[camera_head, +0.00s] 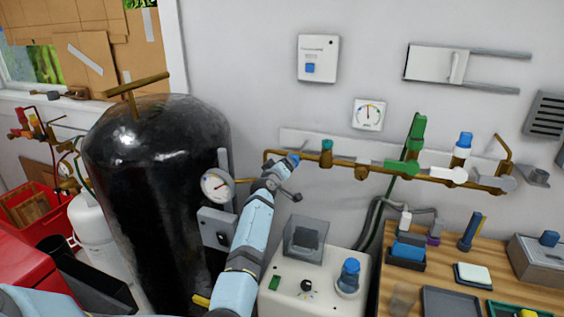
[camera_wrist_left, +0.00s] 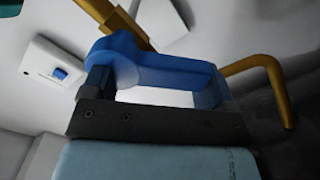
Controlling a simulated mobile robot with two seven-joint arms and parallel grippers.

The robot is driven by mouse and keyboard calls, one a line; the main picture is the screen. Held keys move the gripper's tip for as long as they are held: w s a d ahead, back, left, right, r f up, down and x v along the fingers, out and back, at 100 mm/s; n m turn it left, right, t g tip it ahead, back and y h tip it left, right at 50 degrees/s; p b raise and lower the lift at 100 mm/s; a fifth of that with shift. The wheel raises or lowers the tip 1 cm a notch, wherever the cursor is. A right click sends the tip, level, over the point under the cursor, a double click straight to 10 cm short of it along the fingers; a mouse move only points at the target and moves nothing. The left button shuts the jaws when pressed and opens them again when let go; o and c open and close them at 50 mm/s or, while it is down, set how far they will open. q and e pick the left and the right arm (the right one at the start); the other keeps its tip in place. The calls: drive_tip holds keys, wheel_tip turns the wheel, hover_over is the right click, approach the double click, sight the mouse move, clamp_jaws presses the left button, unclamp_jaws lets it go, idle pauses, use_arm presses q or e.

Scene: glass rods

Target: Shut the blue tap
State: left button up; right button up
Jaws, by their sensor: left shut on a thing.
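The blue tap (camera_head: 294,160) is a small lever handle near the left end of the brass pipe (camera_head: 340,172) on the wall. In the left wrist view its blue handle (camera_wrist_left: 155,72) fills the space between my two fingers. My left gripper (camera_head: 284,175) is at the tap, and it also shows in the left wrist view (camera_wrist_left: 160,88), shut on the handle. The brass pipe (camera_wrist_left: 122,22) passes behind the handle there. The gripper partly hides the tap in the head view. My right gripper is not in view.
A black tank (camera_head: 150,190) with a gauge (camera_head: 216,186) stands just left of my left arm. Along the pipe to the right are a green valve (camera_head: 412,145) and a white, blue-topped one (camera_head: 462,150). A white box (camera_head: 318,292) and a cluttered wooden bench (camera_head: 455,275) stand below.

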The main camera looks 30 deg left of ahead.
use_arm(q)
drive_tip(key=n, duration=0.2)
drive_tip(key=f+n, duration=0.1)
drive_tip(key=d+n, duration=0.1)
drive_tip(key=n, duration=0.1)
drive_tip(key=shift+w+d+f+n, duration=0.1)
drive_tip(key=shift+w+f+n, duration=0.05)
drive_tip(key=shift+f+n, duration=0.15)
drive_tip(key=shift+w+d+f+n+p, duration=0.15)
drive_tip(key=shift+d+n+p, duration=0.15)
drive_tip(key=shift+n, duration=0.65)
drive_tip(key=shift+d+f+n+p, duration=0.15)
drive_tip(key=shift+d+n+p, duration=0.1)
drive_tip(key=shift+n, duration=0.7)
drive_tip(key=o, duration=1.2)
drive_tip(key=p+v, duration=0.6)
drive_tip(key=v, duration=0.8)
